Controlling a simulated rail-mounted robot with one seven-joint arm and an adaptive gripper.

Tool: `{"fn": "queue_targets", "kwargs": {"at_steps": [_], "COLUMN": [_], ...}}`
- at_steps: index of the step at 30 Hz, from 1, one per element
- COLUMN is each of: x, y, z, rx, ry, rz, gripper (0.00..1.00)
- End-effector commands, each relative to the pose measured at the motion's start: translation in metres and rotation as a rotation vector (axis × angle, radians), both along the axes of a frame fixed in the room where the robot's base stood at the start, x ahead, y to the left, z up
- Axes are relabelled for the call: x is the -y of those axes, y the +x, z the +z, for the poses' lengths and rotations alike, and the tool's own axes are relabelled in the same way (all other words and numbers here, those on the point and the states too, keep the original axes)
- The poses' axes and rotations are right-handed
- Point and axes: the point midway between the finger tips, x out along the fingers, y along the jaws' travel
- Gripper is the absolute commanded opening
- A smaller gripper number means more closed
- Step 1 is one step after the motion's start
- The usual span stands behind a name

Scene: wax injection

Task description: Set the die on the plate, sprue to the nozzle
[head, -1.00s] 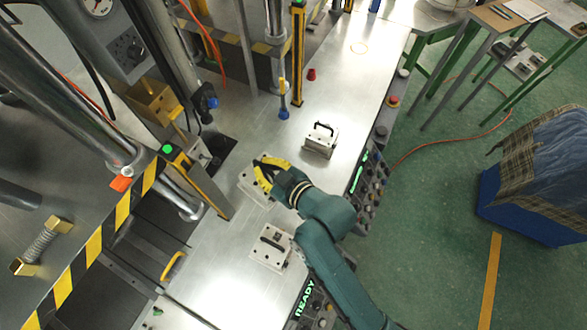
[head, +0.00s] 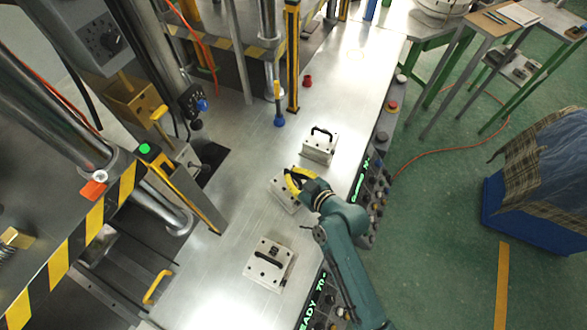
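A pale metal die (head: 281,196) is at my gripper (head: 293,181), near the middle of the steel bench in the head view. The gripper's yellow fingers close over its top and hide its handle and part of the block. The die has moved along with the gripper, so it is held; any gap beneath it is hard to judge. Its sprue cannot be made out. A brass-coloured block (head: 136,102), possibly the nozzle unit, is on the machine at upper left. I cannot clearly pick out the plate; a dark recess (head: 211,160) lies below that machine.
Two similar dies with dark handles stand on the bench, a far one (head: 319,147) and a near one (head: 269,264). A blue-based tool (head: 279,120) and a red piece (head: 307,81) stand farther back. A yellow-edged post (head: 185,188) borders the left. Bench between is clear.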

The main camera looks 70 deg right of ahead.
Motion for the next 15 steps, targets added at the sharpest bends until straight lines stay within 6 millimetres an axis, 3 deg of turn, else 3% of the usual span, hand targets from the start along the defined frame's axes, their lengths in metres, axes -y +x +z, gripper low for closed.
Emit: {"fn": "queue_targets", "kwargs": {"at_steps": [14,15], "x": [0.003,0.0], "y": [0.002,0.0], "z": [-0.011,-0.016], "rx": [0.011,0.002], "ry": [-0.012,-0.003], "rz": [-0.002,-0.001], "gripper": [0.0,0.11]}}
